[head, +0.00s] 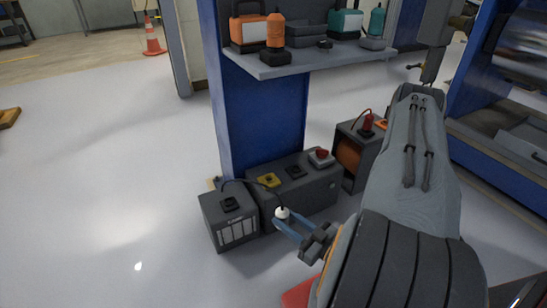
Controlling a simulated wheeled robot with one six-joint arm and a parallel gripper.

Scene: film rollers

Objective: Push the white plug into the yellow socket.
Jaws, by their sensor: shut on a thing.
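The white plug (282,212) shows between the tips of my blue gripper fingers. My gripper (287,219) is shut on it, in front of the long dark box. A thin black cable arcs near the plug from the smaller box at the left. The yellow socket (269,180) sits on top of the long dark box (310,193), near its left end. The plug is apart from the socket and shows below and slightly right of it in the picture. The plug's lower part is partly hidden by the fingers.
A black socket (296,171) and a grey unit with a red top (321,157) share the long box. The smaller dark box (232,233) stands at its left. A blue column (265,120) rises behind, under a loaded shelf (310,62). Open floor lies left.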

